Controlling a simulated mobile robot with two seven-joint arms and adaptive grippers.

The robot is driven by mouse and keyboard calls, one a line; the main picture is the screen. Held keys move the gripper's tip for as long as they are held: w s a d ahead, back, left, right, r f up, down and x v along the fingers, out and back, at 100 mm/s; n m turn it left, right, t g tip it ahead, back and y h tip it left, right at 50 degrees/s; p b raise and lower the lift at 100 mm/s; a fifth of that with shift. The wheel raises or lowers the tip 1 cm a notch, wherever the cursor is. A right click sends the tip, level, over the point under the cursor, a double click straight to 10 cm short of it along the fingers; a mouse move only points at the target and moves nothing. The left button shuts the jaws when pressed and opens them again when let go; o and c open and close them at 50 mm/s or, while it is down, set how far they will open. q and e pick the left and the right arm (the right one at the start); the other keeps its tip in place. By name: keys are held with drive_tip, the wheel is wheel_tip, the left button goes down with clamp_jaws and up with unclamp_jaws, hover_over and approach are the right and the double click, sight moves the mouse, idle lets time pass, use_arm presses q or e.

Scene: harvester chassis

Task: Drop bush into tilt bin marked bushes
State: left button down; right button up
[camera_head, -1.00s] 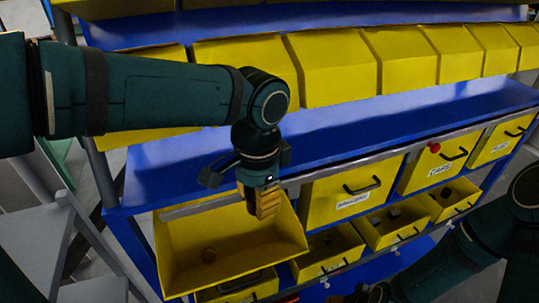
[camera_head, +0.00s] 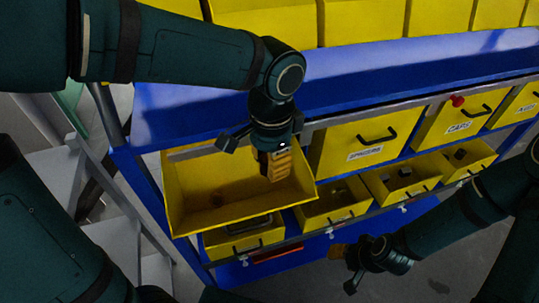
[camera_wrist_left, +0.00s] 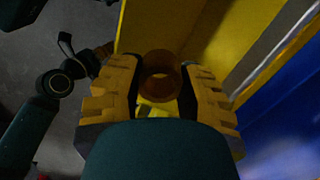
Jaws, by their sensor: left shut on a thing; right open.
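My left gripper (camera_head: 275,165) is over the right part of an open, tipped-out yellow tilt bin (camera_head: 240,208). In the left wrist view it is shut on a brown ring-shaped bush (camera_wrist_left: 160,80), with the yellow bin wall (camera_wrist_left: 150,25) just beyond. In the head view the fingers hide the bush. The bin's label is out of sight. My right gripper (camera_head: 342,262) is open and empty, low in front of the rack.
Closed labelled bins (camera_head: 365,153) stand to the right of the open one, including one reading CAPS (camera_head: 460,127). Open yellow trays (camera_head: 335,205) holding small parts sit below. A blue shelf (camera_head: 200,110) runs behind. Grey steps (camera_head: 110,235) stand at left.

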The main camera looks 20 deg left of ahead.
use_arm(q)
drive_tip(key=shift+f, duration=0.3)
drive_tip(key=c, duration=0.6)
unclamp_jaws()
wheel_tip(320, 180, up, 12)
drive_tip(key=shift+w+d+r, duration=0.1)
drive_tip(key=shift+w+d, duration=0.05)
idle(0.7)
